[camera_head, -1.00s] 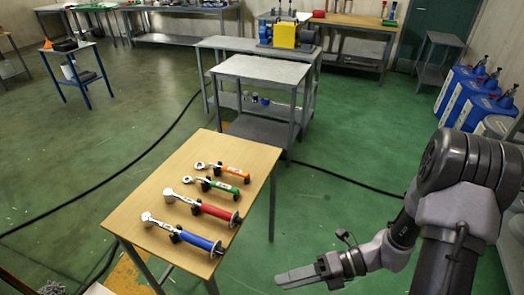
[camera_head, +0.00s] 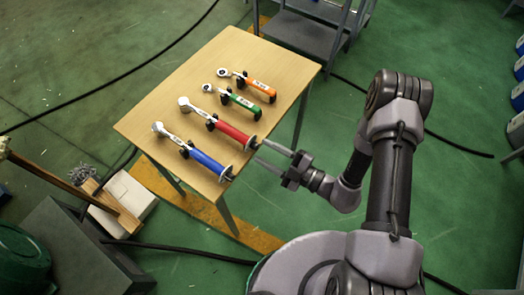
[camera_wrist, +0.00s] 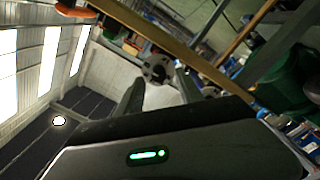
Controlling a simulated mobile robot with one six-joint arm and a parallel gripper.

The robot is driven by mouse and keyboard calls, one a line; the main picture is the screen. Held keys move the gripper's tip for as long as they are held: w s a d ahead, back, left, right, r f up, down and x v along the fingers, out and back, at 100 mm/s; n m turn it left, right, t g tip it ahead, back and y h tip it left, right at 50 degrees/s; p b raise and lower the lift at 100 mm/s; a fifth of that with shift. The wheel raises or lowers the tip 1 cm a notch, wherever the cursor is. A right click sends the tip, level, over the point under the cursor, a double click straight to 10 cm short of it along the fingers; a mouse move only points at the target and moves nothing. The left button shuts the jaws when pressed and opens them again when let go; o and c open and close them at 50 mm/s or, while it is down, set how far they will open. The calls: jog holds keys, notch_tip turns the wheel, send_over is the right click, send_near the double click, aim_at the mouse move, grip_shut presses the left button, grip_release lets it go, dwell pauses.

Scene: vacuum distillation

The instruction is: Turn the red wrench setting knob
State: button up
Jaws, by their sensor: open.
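The red wrench (camera_head: 232,131) lies on the wooden table, third from the back in a row of wrenches. Its dark round setting knob (camera_head: 252,143) is at the handle end, at the table's right edge. My gripper (camera_head: 260,151) is beside that edge, its two fingers apart and pointing at the knob end. In the wrist view, a dark round knob end (camera_wrist: 158,67) shows beyond and between the fingers of my gripper (camera_wrist: 160,85). I cannot tell whether the fingers touch it. The wrench head is hidden in that view.
The blue wrench (camera_head: 205,160) lies close in front; the green wrench (camera_head: 240,101) and orange wrench (camera_head: 258,85) lie behind. The wooden table (camera_head: 165,85) has bare surface at left. A grey shelf unit (camera_head: 300,38) stands behind it. Green floor is open to the right.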

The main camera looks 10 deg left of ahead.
jog(key=shift+x, duration=1)
jog(key=shift+d, duration=0.1)
grip_shut()
